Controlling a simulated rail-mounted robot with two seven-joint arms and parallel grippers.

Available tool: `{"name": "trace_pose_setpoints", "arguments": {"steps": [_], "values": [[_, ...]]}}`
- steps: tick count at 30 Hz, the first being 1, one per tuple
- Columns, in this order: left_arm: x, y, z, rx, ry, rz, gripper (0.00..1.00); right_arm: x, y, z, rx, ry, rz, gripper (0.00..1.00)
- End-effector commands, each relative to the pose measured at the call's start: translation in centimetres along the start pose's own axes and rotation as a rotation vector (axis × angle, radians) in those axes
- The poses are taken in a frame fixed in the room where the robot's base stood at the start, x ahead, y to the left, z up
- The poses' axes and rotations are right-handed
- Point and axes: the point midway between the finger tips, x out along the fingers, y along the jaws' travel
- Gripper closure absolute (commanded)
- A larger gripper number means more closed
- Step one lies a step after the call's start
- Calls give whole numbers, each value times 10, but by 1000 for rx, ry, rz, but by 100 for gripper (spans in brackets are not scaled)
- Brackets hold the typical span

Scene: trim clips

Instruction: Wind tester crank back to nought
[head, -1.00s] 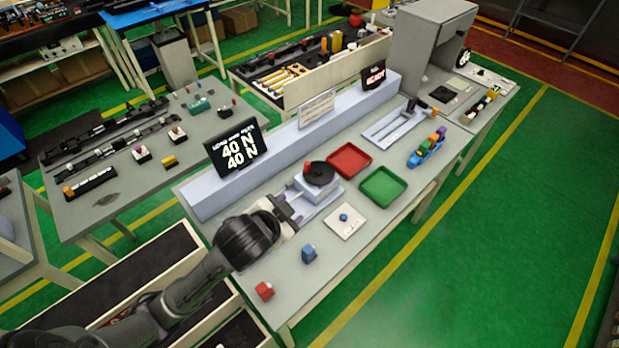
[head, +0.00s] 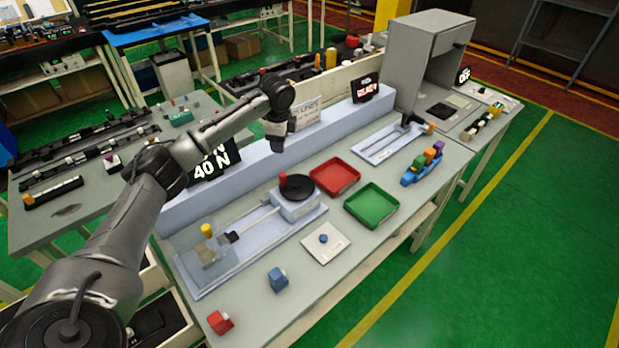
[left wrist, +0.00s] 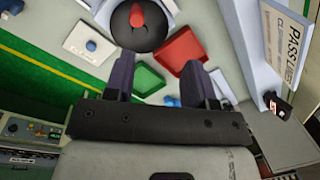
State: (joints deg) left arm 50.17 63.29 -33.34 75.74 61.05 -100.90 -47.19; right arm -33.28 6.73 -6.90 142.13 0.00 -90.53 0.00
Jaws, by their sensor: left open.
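The tester (head: 297,207) stands on the bench with a black crank disc (head: 298,187) on top. A red knob (head: 283,180) stands up at the disc's left edge. The disc (left wrist: 138,28) and its knob (left wrist: 137,14) also show at the top of the left wrist view. My left gripper (head: 275,146) hangs above and behind the crank, clear of it. Its two fingers (left wrist: 157,75) are apart with nothing between them. The force display (head: 215,163) shows "40 N" on its visible line; my arm hides part of it. My right gripper is out of view.
A red tray (head: 335,190) and a green tray (head: 357,210) lie right of the tester. A white pad (head: 312,250) with a blue knob, a blue block (head: 277,279) and a red block (head: 220,322) lie in front. A raised ledge (head: 180,212) and a standing card (head: 308,112) line the back.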

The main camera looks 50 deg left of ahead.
Motion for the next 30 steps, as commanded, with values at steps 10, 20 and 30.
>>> {"name": "trace_pose_setpoints", "arguments": {"steps": [10, 20, 30], "values": [[1, 18, -4, 494, 80, 115, 50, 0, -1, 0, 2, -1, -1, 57], [26, 21, -5, 564, 82, 114, 50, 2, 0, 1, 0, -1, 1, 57], [89, 29, -8, 562, 81, 112, 50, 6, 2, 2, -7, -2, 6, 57]]}}
